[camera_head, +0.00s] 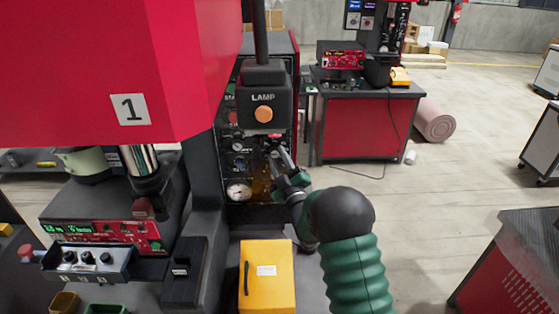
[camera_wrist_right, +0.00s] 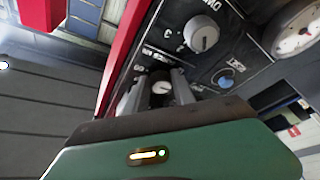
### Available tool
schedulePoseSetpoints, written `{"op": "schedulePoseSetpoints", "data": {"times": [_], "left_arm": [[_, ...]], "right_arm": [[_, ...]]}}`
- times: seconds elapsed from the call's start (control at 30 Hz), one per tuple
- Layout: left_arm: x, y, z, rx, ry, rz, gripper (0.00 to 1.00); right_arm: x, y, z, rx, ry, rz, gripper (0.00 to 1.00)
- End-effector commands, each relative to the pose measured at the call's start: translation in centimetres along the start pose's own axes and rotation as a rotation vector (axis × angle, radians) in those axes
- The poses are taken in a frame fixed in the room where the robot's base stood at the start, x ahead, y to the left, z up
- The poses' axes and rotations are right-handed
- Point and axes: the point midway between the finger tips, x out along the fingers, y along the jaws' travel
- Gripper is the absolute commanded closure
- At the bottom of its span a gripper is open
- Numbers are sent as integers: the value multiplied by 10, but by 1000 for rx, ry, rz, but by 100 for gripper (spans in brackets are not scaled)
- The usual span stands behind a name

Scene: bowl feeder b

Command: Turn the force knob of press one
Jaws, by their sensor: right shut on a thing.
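Press one is the red machine with the "1" plate (camera_head: 130,109) at the left in the head view. Its dark control panel (camera_head: 262,211) faces me beside the column. My right gripper (camera_head: 278,152) reaches the panel's upper right part. In the right wrist view my right gripper (camera_wrist_right: 160,92) has its two fingers closed around a small round knob (camera_wrist_right: 162,87) on the panel. The label beside this knob is only partly legible there. A larger grey knob (camera_wrist_right: 201,33) and a blue button (camera_wrist_right: 226,81) are apart from the fingers. My left gripper is not in view.
A pressure gauge (camera_head: 239,190) sits low on the panel. A lamp box (camera_head: 265,95) with an orange button hangs just above and in front of the panel. A second red workstation (camera_head: 362,130) is behind. Open floor lies to the right.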

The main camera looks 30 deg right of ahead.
Motion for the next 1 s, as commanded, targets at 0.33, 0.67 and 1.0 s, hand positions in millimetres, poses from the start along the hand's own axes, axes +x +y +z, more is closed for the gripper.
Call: {"op": "schedulePoseSetpoints", "data": {"times": [0.33,0.67,1.0], "left_arm": [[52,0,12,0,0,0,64],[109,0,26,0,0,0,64],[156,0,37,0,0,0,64]], "right_arm": [[-1,-9,0,189,22,83,100],[-1,-11,-2,471,33,209,100],[0,-9,-4,767,45,343,100]]}}
